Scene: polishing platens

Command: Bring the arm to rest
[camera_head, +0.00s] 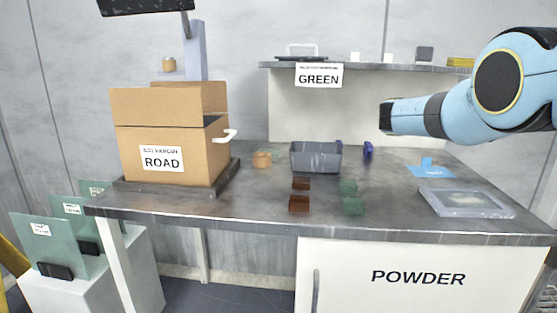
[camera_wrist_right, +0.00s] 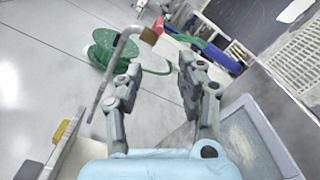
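My right arm (camera_head: 470,95) comes in from the right in the head view, light blue with dark joints, raised above the right side of the bench. Its gripper cannot be made out there. In the right wrist view my right gripper (camera_wrist_right: 155,80) has its two grey fingers spread apart. Nothing is seen held between them; the floor shows beyond. My left arm and gripper are in neither view.
The grey bench (camera_head: 260,205) carries a ROAD carton (camera_head: 190,155), a grey bin (camera_head: 316,158), brown blocks (camera_head: 299,203), green blocks (camera_head: 352,206) and a clear-lidded tray (camera_head: 465,203). The wrist view shows a green hose reel (camera_wrist_right: 105,48) and a bent metal rod (camera_wrist_right: 108,75).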

